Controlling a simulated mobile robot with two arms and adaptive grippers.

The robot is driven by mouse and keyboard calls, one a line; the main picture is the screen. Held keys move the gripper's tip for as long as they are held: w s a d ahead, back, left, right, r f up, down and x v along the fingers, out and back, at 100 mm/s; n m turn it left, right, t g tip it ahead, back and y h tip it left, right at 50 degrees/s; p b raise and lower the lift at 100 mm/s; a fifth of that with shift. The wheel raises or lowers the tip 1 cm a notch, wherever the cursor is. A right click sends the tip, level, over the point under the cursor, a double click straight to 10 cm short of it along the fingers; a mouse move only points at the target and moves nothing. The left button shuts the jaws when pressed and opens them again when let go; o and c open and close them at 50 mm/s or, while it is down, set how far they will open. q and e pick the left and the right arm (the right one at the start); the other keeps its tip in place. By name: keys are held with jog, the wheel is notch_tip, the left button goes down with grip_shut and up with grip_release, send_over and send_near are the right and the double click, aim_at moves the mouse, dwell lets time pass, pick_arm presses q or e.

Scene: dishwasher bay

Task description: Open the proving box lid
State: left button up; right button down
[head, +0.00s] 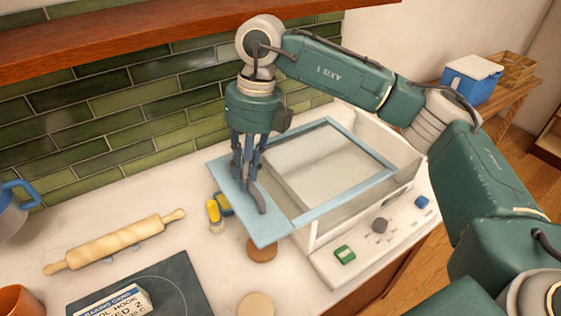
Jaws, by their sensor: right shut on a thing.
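The proving box (375,210) is a white, open-looking box standing on the counter at centre right. Its lid (355,190) has a light blue frame around a clear window and a broad blue panel at its left end. The lid lies flat over the box, and its left end sticks out past the box's left side. My right gripper (250,195) reaches down from above onto this blue panel and is shut, apparently on the lid; the exact contact is partly hidden by its fingers. My left gripper is not in view.
A yellow and blue item (213,211) lies left of the lid. A rolling pin (115,243), a dark board (170,285) and a boxed packet (115,302) lie further left. A round wooden piece (261,250) is beside the lid's front corner. A green-tiled wall (110,110) stands behind.

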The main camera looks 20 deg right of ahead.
jog(key=s+a+b, duration=0.3)
jog(key=a, duration=1.9)
jog(key=shift+d+r, duration=0.1)
jog(key=c, duration=1.6)
grip_release()
jog(key=shift+o, duration=0.2)
notch_tip(320, 180, up, 12)
jog(key=d, duration=0.2)
jog(key=shift+w+d, duration=0.15)
jog(key=shift+f, duration=0.2)
